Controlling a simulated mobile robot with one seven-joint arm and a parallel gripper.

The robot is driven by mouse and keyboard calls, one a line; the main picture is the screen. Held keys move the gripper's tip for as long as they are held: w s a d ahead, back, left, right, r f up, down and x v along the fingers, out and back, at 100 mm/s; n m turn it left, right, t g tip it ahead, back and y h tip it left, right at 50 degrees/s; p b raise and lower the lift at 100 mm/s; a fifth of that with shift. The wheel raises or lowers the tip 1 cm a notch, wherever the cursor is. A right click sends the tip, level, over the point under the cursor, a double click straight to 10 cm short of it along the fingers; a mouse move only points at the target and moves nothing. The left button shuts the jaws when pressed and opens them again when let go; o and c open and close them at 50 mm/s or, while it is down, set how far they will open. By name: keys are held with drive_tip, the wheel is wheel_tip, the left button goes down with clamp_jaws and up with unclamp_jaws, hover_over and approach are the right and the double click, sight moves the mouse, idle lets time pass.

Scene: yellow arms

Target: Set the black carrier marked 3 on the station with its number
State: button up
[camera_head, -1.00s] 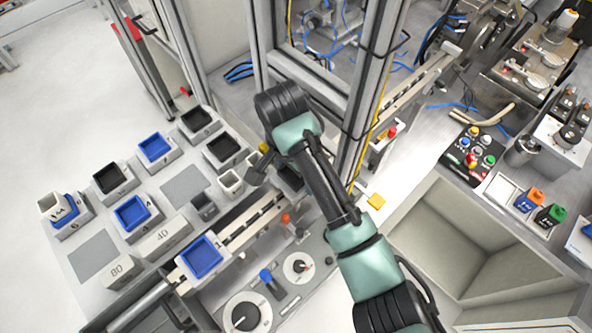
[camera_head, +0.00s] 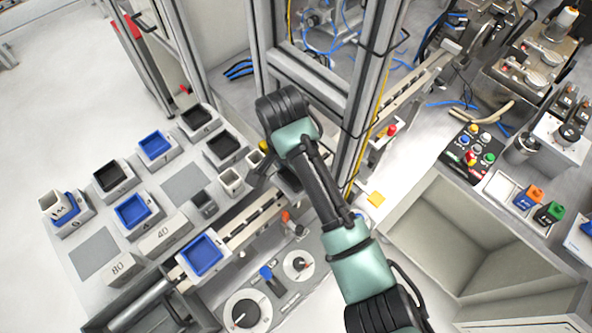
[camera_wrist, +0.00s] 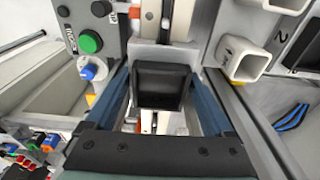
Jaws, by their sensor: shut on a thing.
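My gripper (camera_wrist: 160,82) is shut on a black carrier (camera_wrist: 160,88), which sits between its two blue-grey fingers in the wrist view. The carrier is over or on the conveyor rail; I cannot tell whether it touches. Its number does not show. In the head view my gripper (camera_head: 262,176) is by the rail's upper part, and my arm hides much of the carrier. Grey stations with carriers stand on the left table; one (camera_head: 118,190) holds a black carrier (camera_head: 110,175). I cannot read a 3 on any station.
Bare flat grey squares lie on the table (camera_head: 183,186), one near its left edge (camera_head: 94,254). A blue carrier (camera_head: 203,254) sits at the rail's lower end. Small cups (camera_head: 231,181) stand beside the rail. A metal frame post (camera_head: 355,140) rises close to my arm.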

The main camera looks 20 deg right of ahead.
drive_tip(key=o, duration=1.4)
drive_tip(key=shift+o, duration=0.2)
drive_tip(key=shift+r+p, duration=3.5)
drive_tip(key=shift+p, duration=0.35)
